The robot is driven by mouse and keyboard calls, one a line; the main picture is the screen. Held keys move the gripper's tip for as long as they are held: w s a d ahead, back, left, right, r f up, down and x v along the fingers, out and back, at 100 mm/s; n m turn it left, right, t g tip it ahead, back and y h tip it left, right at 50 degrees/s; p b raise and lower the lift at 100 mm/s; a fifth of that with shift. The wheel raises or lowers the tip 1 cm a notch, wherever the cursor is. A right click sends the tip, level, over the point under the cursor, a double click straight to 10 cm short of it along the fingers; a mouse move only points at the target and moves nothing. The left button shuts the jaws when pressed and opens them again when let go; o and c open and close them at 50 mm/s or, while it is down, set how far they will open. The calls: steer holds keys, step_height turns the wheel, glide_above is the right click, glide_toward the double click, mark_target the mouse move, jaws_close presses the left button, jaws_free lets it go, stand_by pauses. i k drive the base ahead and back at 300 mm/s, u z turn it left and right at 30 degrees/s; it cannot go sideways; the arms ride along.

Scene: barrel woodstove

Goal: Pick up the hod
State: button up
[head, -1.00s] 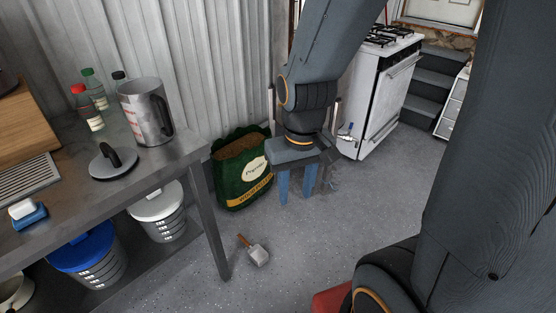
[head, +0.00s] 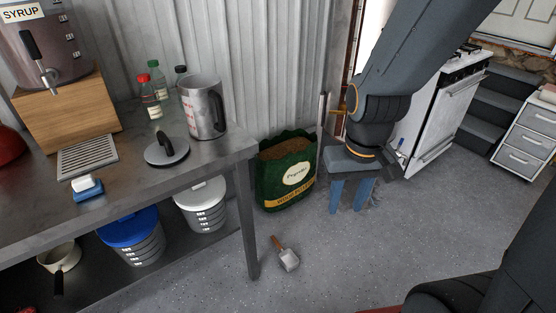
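I cannot surely pick out a hod in the head view. The nearest in shape is a grey metal jug (head: 204,108) with red marks and a dark handle, upright on the metal table at the left. My gripper (head: 348,211) points down over the floor, right of the green pellet bag (head: 285,172) and well away from the table. Its two blue fingers stand apart with nothing seen between them. Something dark grey shows just behind the right finger, mostly hidden by the gripper.
The metal table (head: 228,157) holds a round lid (head: 166,150), bottles and a syrup dispenser (head: 40,52). Lidded buckets (head: 202,207) stand beneath it. A small scoop (head: 288,259) lies on the floor near the table leg. A white stove (head: 440,110) and steps are at the right.

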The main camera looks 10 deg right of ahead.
mark_target(202, 95)
steer(key=z, duration=1.6)
steer(key=i, duration=1.8)
steer(key=u, duration=3.3)
steer(key=i, duration=0.5)
steer(key=z, duration=0.05)
